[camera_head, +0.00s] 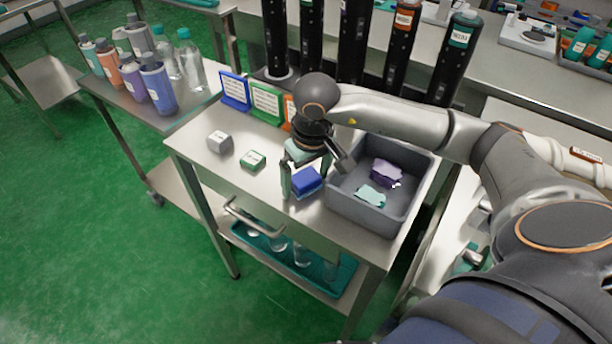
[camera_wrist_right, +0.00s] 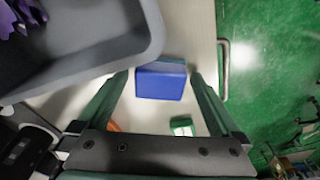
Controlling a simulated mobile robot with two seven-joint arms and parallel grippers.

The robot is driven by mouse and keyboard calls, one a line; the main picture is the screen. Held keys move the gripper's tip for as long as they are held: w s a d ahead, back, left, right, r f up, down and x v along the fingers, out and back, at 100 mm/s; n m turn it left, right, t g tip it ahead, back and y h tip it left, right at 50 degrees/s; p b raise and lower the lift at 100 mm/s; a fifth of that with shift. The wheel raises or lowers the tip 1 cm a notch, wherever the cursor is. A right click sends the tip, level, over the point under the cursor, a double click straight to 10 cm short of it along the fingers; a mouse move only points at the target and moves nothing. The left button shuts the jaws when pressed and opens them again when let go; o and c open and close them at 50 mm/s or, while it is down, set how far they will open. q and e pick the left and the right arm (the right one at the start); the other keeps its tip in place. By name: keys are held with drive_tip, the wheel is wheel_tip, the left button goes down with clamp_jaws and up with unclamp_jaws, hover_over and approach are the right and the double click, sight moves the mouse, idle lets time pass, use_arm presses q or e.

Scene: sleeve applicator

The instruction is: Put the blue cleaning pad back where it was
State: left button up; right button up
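The blue cleaning pad (camera_head: 306,182) is a small block on the steel cart top (camera_head: 190,146), just left of the grey bin (camera_head: 345,207). My right gripper (camera_head: 305,180) points down at the pad with its teal fingers apart, one on each side. In the right wrist view the blue pad (camera_wrist_right: 160,82) lies between the fingertips of the right gripper (camera_wrist_right: 160,76), with narrow gaps showing on both sides. Whether the fingertips are level with the pad or slightly above it I cannot tell. My left gripper is not in view.
The bin holds a purple cloth (camera_head: 386,172) and a teal cloth (camera_head: 370,196). A grey block (camera_head: 219,142) and a green-and-white block (camera_head: 253,160) sit left of the pad. Blue (camera_head: 235,91) and green (camera_head: 266,103) framed signs stand behind. The cart top's front left is clear.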

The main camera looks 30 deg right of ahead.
sight(310, 182)
drive_tip(key=shift+r, duration=0.1)
drive_tip(key=shift+r+p, duration=0.25)
drive_tip(key=shift+p, duration=0.1)
wheel_tip(310, 182, up, 12)
drive_tip(key=s, duration=0.1)
drive_tip(key=shift+s+f, duration=0.2)
